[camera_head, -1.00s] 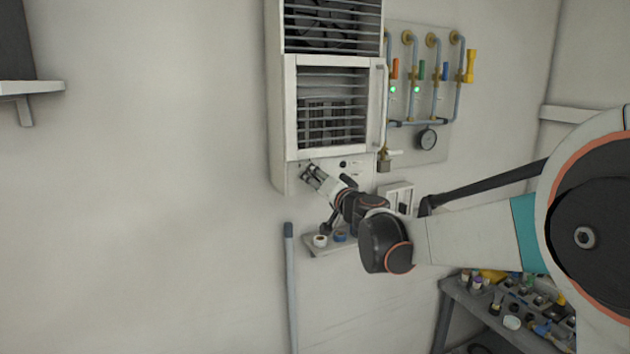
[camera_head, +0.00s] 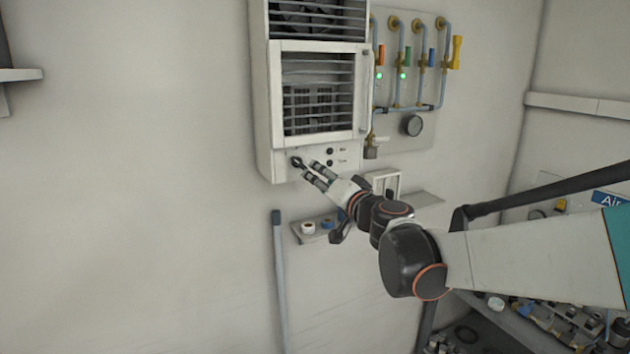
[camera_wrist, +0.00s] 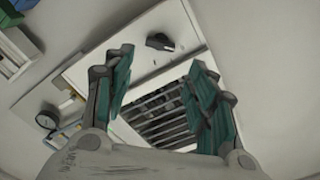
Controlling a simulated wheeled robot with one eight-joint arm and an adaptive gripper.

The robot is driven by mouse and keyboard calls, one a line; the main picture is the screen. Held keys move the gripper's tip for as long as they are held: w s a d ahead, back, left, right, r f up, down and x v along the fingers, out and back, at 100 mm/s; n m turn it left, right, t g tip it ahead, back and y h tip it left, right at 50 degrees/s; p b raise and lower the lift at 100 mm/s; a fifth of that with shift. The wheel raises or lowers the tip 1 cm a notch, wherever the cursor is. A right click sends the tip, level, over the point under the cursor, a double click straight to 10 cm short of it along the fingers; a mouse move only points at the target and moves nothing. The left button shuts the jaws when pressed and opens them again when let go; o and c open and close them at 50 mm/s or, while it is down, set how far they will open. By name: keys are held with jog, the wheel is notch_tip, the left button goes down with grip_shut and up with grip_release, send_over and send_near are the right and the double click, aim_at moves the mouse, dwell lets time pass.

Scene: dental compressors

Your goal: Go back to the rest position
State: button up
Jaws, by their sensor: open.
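My gripper (camera_head: 318,174) is in front of the lower panel of the white wall cabinet (camera_head: 268,110). Its fingers are spread with nothing between them, and they also show in the wrist view (camera_wrist: 160,95). A black knob (camera_head: 297,162) on the cabinet's lower panel is just left of my fingertips. In the wrist view the knob (camera_wrist: 160,41) stands beyond the fingers, with clear space around it.
Pipes with coloured valve handles (camera_head: 430,57) and a round gauge (camera_head: 412,125) are right of the cabinet. A small shelf (camera_head: 310,236) holds little jars below my gripper. A cluttered bench (camera_head: 540,325) is at lower right.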

jog(key=s+f+n+g+b, duration=0.3)
jog(key=s+f+b, duration=0.4)
jog(key=s+f, duration=0.3)
jog(key=s+d+f+g+h+b, duration=0.3)
jog(key=s+d+f+b, duration=0.3)
jog(key=s+f, duration=0.7)
jog(key=s+d+f+n+g+h+b, duration=0.1)
jog(key=s+d+f+g+h+b, duration=0.2)
jog(key=s+f, duration=1)
jog(key=d+f+h+b, duration=0.1)
jog(key=d+b, duration=0.2)
jog(key=shift+d+g, duration=0.3)
jog(key=shift+d, duration=0.05)
jog(key=shift+f, duration=0.1)
